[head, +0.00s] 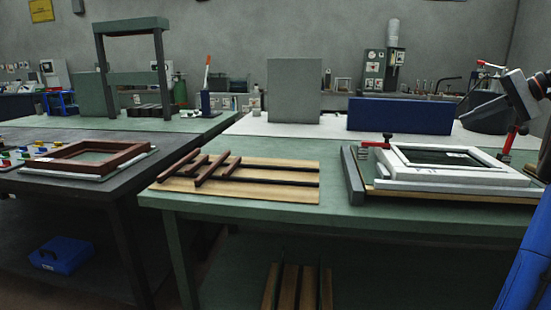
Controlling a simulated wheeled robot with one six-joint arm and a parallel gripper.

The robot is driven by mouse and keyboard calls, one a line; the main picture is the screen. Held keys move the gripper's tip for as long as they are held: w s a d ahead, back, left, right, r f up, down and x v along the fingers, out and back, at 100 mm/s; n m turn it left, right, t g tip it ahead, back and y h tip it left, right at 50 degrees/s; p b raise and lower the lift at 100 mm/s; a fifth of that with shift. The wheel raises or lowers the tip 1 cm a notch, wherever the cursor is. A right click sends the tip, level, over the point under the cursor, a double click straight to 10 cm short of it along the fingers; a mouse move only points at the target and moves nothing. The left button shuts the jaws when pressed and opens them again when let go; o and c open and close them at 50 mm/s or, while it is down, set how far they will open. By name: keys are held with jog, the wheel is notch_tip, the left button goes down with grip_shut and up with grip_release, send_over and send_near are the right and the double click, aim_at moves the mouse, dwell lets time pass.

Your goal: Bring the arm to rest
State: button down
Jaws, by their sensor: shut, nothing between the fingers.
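My arm shows at the right edge: a blue link (528,262) low down and a grey and black wrist (522,95) above. My gripper (468,116) is dark and points left and a little down from the wrist, over the back of the green bench. It is shut and empty, apart from the white frame (450,182) below it. Its fingertips are small and hard to make out against the dark things behind.
Red clamps (380,142) stand by the white frame on the green bench (260,218). Dark wooden bars (217,168) lie on a board to its left. A brown frame (88,159) lies on the left table. Grey (294,90) and blue (403,115) panels stand behind.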

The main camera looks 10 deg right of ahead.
jog(key=s+a+f+n+g+h, duration=0.1)
jog(key=s+a+f, duration=0.25)
jog(key=a, duration=0.45)
jog(key=s+a+f+g+h, duration=0.15)
jog(key=a+f, duration=0.25)
jog(key=a, duration=0.5)
jog(key=s+a+f+n+g+h, duration=0.1)
jog(key=s+a+f, duration=0.25)
jog(key=a, duration=0.45)
jog(key=s+a+f+n+h, duration=0.2)
jog(key=s+a+f, duration=0.3)
jog(key=s+f, duration=0.5)
jog(key=s+a+f+n+h, duration=0.2)
jog(key=s+a+f+n, duration=0.2)
jog(key=s+f, duration=0.6)
notch_tip(320, 180, down, 3)
jog(key=shift+s+a+r+t, duration=0.2)
jog(key=shift+a+t, duration=0.15)
jog(key=shift+a, duration=0.3)
jog(key=shift+d+h, duration=0.1)
jog(key=shift+h, duration=0.15)
